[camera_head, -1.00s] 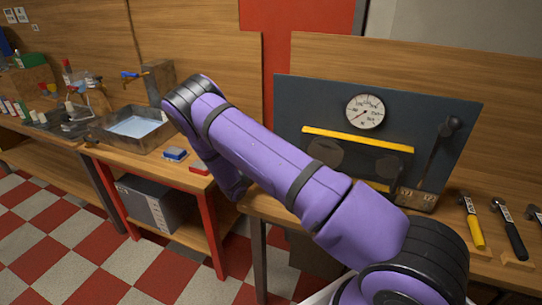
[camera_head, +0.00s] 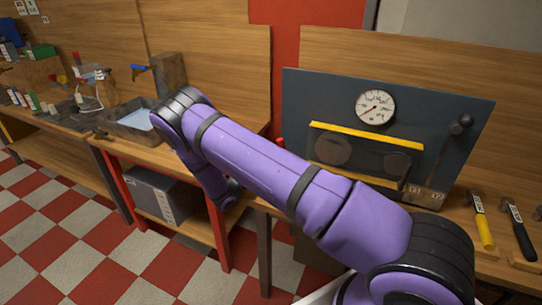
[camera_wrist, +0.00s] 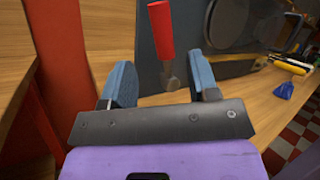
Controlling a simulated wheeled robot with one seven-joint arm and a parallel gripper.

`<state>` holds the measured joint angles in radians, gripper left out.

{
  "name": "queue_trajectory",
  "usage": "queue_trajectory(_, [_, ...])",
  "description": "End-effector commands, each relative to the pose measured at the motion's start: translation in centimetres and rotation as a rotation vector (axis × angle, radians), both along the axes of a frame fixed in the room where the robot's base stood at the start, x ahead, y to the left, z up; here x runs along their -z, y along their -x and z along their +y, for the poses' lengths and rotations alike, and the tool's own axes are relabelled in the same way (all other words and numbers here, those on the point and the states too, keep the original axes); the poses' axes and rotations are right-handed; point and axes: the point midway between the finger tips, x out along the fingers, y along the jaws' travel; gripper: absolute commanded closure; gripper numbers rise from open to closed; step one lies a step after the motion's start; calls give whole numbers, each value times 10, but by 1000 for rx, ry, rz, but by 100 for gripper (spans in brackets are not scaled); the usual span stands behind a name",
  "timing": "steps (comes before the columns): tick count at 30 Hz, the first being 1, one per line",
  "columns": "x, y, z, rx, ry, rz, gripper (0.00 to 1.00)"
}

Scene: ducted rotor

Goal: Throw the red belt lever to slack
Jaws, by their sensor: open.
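The red belt lever (camera_wrist: 160,32) has a red handle on a short metal stem and stands roughly upright in the wrist view. Only its red tip (camera_head: 279,141) shows in the head view, beside the left edge of the dark panel; my arm hides the rest. My gripper (camera_wrist: 162,80) is open and empty, its two blue-grey fingers to the left and right of the stem in the picture. The handle appears beyond the fingertips. I cannot tell whether the stem is between the fingers in depth. The gripper itself is hidden in the head view.
The dark panel (camera_head: 300,95) carries a gauge (camera_head: 376,107), a yellow bar (camera_head: 366,135), round pulleys and a black-knobbed lever (camera_head: 460,124) at right. Hammers (camera_head: 480,220) lie on the right bench. A basin (camera_head: 131,125) stands on the left bench.

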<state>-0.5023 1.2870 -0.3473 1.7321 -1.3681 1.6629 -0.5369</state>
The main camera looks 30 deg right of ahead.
Motion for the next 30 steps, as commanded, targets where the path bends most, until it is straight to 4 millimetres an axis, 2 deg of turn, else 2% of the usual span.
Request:
queue_trajectory(3, [6,2,15,-1,2,0,45])
queue_trajectory(8, [10,4,25,0,1,0,45])
queue_trajectory(23, [11,4,26,1,1,0,45])
queue_trajectory(26, [6,5,25,8,-10,-8,45])
queue_trajectory(30, [-16,8,19,56,-79,-59,45])
